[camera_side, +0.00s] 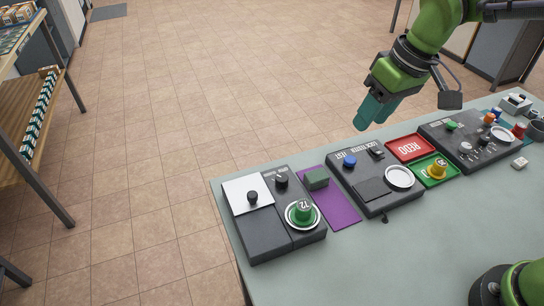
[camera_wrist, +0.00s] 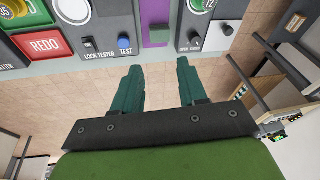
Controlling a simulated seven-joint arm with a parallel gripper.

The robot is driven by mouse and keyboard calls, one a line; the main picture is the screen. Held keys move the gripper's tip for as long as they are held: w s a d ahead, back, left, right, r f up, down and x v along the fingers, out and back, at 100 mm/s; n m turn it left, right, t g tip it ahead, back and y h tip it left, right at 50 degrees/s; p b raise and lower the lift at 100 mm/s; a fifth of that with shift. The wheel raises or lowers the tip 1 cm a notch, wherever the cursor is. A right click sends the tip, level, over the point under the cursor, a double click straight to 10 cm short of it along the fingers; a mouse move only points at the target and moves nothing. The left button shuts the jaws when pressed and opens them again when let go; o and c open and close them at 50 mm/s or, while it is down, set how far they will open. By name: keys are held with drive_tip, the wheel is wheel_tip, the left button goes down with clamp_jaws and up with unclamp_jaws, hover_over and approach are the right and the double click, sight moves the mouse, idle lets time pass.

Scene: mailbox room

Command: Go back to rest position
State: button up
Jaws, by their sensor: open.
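My gripper (camera_side: 372,113) is raised above the far edge of the table, beyond the middle panel, in the side view. Its teal fingers point down and slightly left. In the wrist view my gripper (camera_wrist: 159,85) shows two teal fingers spread apart with nothing between them, and the table edge and floor lie beyond them. The gripper is open and empty, and touches nothing that I can see.
On the table (camera_side: 400,245) stand a left panel (camera_side: 285,235) with a green knob (camera_side: 303,211), a purple mat (camera_side: 338,208) with a green block (camera_side: 316,179), a lock tester panel (camera_side: 373,190), a red REDO tray (camera_side: 410,148) and a green tray (camera_side: 425,179) holding a yellow knob (camera_side: 437,169).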

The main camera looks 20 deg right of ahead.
drive_tip(key=s+d+r+m+t, duration=0.1)
drive_tip(key=s+d+m+t, duration=0.3)
drive_tip(key=s+d, duration=0.7)
drive_tip(key=shift+s+d+m+t, duration=0.3)
drive_tip(key=shift+s+m, duration=0.25)
drive_tip(key=shift+m, duration=0.45)
